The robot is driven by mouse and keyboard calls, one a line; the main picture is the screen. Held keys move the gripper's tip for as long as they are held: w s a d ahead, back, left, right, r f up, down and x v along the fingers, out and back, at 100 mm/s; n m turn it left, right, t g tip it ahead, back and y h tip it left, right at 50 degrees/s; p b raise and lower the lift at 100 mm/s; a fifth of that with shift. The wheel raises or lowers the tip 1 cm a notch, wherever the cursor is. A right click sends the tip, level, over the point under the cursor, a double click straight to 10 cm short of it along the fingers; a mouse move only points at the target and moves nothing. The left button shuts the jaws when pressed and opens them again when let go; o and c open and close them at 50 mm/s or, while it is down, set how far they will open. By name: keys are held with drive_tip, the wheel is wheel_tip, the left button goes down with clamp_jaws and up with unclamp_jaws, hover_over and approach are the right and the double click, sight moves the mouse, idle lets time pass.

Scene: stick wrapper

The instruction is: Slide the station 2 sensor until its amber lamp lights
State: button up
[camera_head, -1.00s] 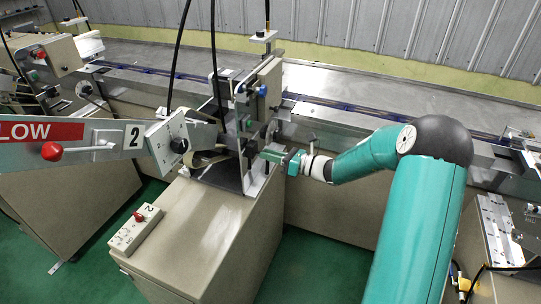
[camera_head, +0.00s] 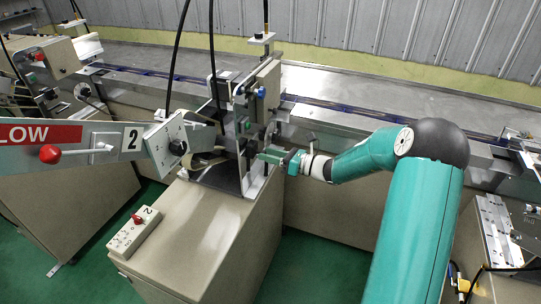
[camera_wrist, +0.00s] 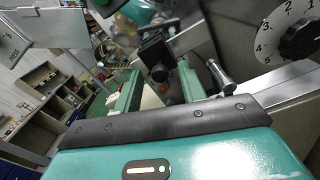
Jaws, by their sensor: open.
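My gripper (camera_head: 266,155) is at the right side of the station 2 machine (camera_head: 215,225), low beside its upright plate. In the wrist view my gripper (camera_wrist: 158,88) has its two green fingers apart. A small black block (camera_wrist: 155,52) with a dark knob shows between and beyond the fingers; it may be the sensor. I cannot tell whether the fingers touch it. No lit amber lamp can be made out in either view.
A numbered dial (camera_wrist: 300,35) is at the upper right of the wrist view, near a metal lever (camera_wrist: 222,75). A grey arm marked LOW and 2 (camera_head: 105,145) crosses the left foreground. A control box (camera_head: 135,232) with a red knob sits on the cabinet. A conveyor (camera_head: 400,95) runs behind.

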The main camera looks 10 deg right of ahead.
drive_tip(key=v, duration=1.4)
drive_tip(key=shift+a+r, duration=0.1)
drive_tip(key=s+a+r+n+g+h, duration=0.3)
drive_tip(key=s+a+n+g, duration=0.1)
drive_tip(key=s+a+n, duration=0.25)
drive_tip(key=s+a+r+n+g+h, duration=0.3)
drive_tip(key=s+a+n+g, duration=0.25)
drive_tip(key=a+n, duration=0.2)
drive_tip(key=s+r+n+t+h, duration=0.2)
drive_tip(key=s+r+n+h, duration=0.1)
drive_tip(key=s+n, duration=0.4)
drive_tip(key=s+r+n+t+h, duration=0.2)
drive_tip(key=s+r+n+h, duration=0.2)
drive_tip(key=s+n, duration=0.3)
drive_tip(key=shift+s+d+r+n+h, duration=0.35)
drive_tip(key=shift+s+d+n+h, duration=0.1)
drive_tip(key=shift+s+h, duration=0.35)
drive_tip(key=shift+t, duration=0.25)
